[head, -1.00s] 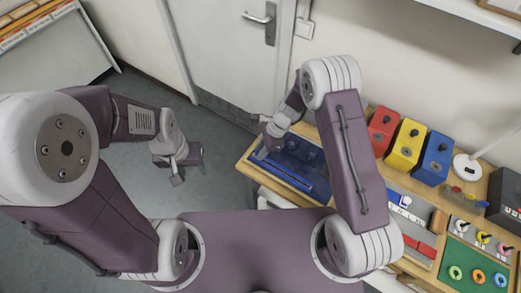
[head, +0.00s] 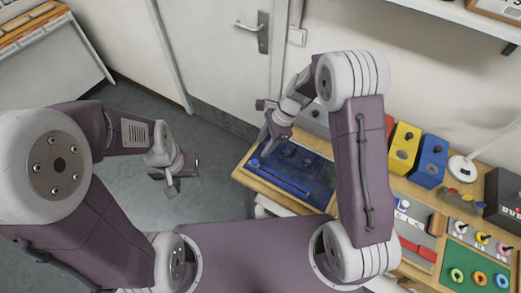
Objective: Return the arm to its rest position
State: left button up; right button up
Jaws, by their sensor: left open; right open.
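My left gripper (head: 177,178) hangs at the left over the grey floor, away from the bench, open and empty. My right gripper (head: 266,120) is at the far left end of the bench, raised above the blue tray (head: 318,197), open with nothing seen between its fingers. My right arm stands upright in front of part of the bench and hides what lies behind it. Dark blue items lie in the blue tray.
The wooden bench (head: 290,206) runs along the right. On it stand a yellow box (head: 403,148), a blue box (head: 431,160), a lamp base (head: 462,168), a black box (head: 504,195) and a green board (head: 470,262) with coloured rings. A door (head: 215,50) is behind. The floor at left is clear.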

dwell(0.5)
jog(key=d+r+t+b, duration=0.1)
jog(key=d+r+b, duration=0.15)
jog(key=r, duration=0.35)
jog(key=s+d+f+n+h, duration=0.1)
jog(key=s+d+n+h, duration=0.1)
jog(key=s+d+n, duration=0.3)
jog(key=s+d+f+n+h, duration=0.1)
jog(key=s+d+n+h, duration=0.1)
jog(key=s+d+n, duration=0.3)
jog(key=s+n, duration=0.4)
jog(key=n, duration=0.2)
jog(key=shift+s+t, duration=0.3)
jog(key=shift+t, duration=0.1)
jog(key=shift+f, duration=0.1)
dwell(1.5)
